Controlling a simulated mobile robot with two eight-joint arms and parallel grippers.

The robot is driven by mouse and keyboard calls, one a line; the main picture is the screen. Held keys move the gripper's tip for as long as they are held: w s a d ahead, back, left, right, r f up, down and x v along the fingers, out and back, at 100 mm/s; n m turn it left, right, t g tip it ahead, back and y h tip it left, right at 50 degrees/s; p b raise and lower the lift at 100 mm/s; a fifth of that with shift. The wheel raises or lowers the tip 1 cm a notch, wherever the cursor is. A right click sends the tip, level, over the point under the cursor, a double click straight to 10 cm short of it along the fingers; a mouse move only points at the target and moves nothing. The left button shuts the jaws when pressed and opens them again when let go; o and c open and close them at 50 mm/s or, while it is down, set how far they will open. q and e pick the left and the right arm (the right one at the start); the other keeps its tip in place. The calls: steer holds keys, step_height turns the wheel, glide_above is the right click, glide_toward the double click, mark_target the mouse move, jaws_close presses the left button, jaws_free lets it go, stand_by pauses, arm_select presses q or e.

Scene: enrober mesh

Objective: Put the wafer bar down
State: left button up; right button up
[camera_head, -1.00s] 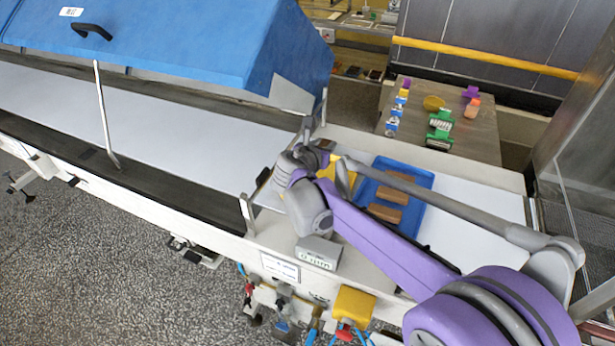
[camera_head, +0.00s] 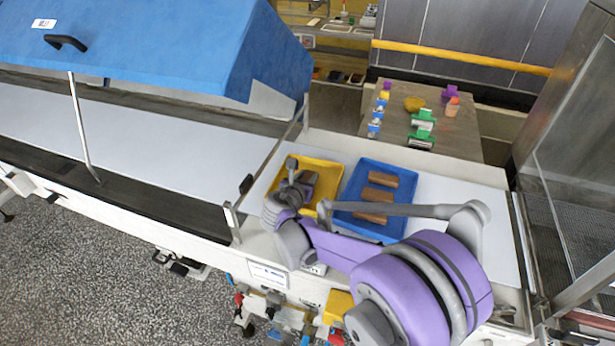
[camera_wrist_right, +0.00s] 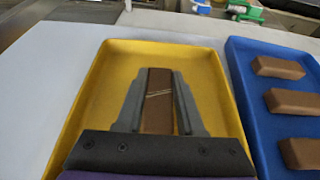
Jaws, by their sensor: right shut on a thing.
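My right gripper (camera_head: 300,182) is over the yellow tray (camera_head: 328,164). It is shut on a brown wafer bar (camera_wrist_right: 158,100) with light lines across its top. In the right wrist view the bar lies lengthwise between the two grey fingers, inside the outline of the yellow tray (camera_wrist_right: 92,90). I cannot tell whether the bar touches the tray floor. The blue tray (camera_head: 348,190) stands beside the yellow one on the right, with three brown bars in it, also seen in the right wrist view (camera_wrist_right: 280,67). My left gripper is not in view.
A white belt (camera_head: 130,130) runs left under a blue hood (camera_head: 150,45). A table (camera_head: 455,140) with small coloured items is behind. White surface is clear right of the blue tray.

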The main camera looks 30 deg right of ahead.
steer(key=shift+f, duration=0.15)
steer(key=o, duration=1)
steer(key=shift+r, duration=0.25)
steer(key=v, duration=1.2)
steer(key=shift+a+f, duration=0.1)
steer(key=shift+f, duration=0.05)
